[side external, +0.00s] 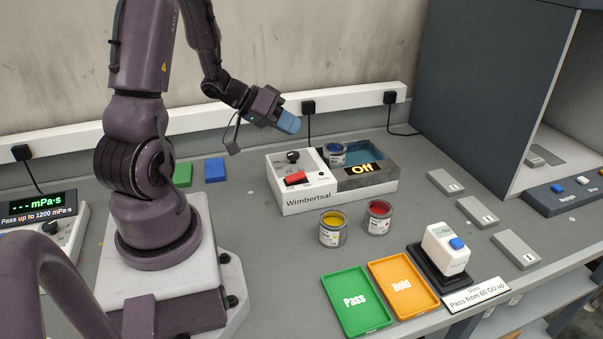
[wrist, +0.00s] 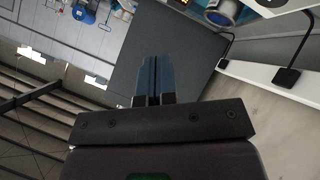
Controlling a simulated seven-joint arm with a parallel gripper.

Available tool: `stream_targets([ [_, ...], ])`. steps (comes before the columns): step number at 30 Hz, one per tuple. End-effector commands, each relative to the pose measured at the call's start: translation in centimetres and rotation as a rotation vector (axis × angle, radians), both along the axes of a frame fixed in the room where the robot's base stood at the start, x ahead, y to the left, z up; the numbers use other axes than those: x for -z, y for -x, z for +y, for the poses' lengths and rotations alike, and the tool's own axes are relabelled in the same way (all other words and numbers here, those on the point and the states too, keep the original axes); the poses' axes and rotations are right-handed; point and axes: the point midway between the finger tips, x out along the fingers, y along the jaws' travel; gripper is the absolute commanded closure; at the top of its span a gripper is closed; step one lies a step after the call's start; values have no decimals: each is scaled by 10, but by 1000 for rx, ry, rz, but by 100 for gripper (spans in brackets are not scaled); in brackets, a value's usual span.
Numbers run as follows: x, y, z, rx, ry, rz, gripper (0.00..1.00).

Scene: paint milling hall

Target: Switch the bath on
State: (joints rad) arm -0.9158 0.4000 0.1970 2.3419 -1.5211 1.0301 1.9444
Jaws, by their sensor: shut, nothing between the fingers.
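The bath (side external: 306,202) is a white and grey box marked "Wimbertsaal" in the middle of the bench in the side view. Its display (side external: 364,169) reads "Off". A red rocker switch (side external: 295,179) and a black knob (side external: 293,157) sit on its white panel at the left. A blue paint tin (side external: 335,155) stands in the bath's well. My gripper (side external: 290,124) is in the air above and behind the panel, apart from the bath, with its blue fingers together. In the wrist view the fingers (wrist: 152,80) are shut and empty, and the switch is not seen.
Open yellow (side external: 332,230) and red (side external: 378,217) tins stand in front of the bath. The green Pass tray (side external: 355,303), orange Hold tray (side external: 402,286) and gloss meter (side external: 445,249) are nearer. A cabinet stands at right; wall sockets and cables run behind.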

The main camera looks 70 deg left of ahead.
Motion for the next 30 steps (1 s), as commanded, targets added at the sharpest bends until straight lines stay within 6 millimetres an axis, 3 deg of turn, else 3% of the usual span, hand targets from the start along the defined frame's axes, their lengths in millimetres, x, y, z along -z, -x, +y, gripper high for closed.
stream_targets([
  [11,10,-2,0,-1,5,2,100],
  [24,68,-13,0,-1,5,3,100],
  [30,83,-16,0,0,3,2,100],
])
